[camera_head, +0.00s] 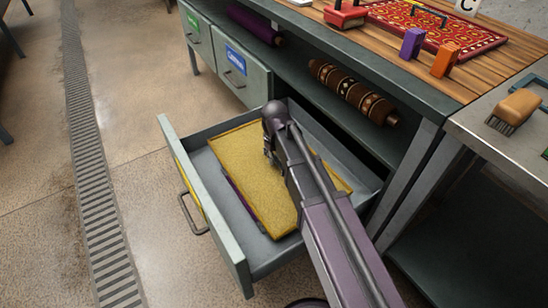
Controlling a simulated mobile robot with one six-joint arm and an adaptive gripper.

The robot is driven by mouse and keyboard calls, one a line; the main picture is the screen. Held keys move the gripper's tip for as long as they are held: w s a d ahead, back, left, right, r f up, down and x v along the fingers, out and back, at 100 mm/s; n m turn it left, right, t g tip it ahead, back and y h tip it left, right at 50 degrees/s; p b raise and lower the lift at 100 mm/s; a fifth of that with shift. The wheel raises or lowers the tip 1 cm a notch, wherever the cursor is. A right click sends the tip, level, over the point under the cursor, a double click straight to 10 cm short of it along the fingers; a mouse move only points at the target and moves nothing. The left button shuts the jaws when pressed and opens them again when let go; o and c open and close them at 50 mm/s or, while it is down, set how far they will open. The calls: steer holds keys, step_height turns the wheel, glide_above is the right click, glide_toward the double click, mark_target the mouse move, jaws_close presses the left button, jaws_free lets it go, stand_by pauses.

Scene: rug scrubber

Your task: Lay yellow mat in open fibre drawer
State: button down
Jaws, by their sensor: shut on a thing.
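The yellow mat (262,190) is a flat rectangular piece within the outline of the open drawer. My gripper (270,157) points down at the mat's middle, shut on it; my arm hides most of the fingers. The grey drawer (170,128) is pulled out from under the workbench, with a handle and a yellow label on its front. A bare strip of drawer floor shows along the mat's left and near sides. I cannot tell whether the mat rests on the floor or is held just above it.
A thin purple edge (239,193) shows beside the mat in the drawer. Two closed drawers (243,74) with green and blue labels are behind. Rolled rugs (352,92) lie on the shelf. A red patterned rug (435,28) and coloured blocks (446,60) are on the benchtop. Floor at left is clear.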

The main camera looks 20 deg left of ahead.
mark_target(275, 165)
steer(key=shift+f+b, duration=1.75)
steer(key=shift+f, duration=0.3)
steer(key=shift+f, duration=0.1)
steer(key=c, duration=0.5)
jaws_free()
steer(key=shift+c, duration=0.2)
steer(key=shift+r, duration=0.2)
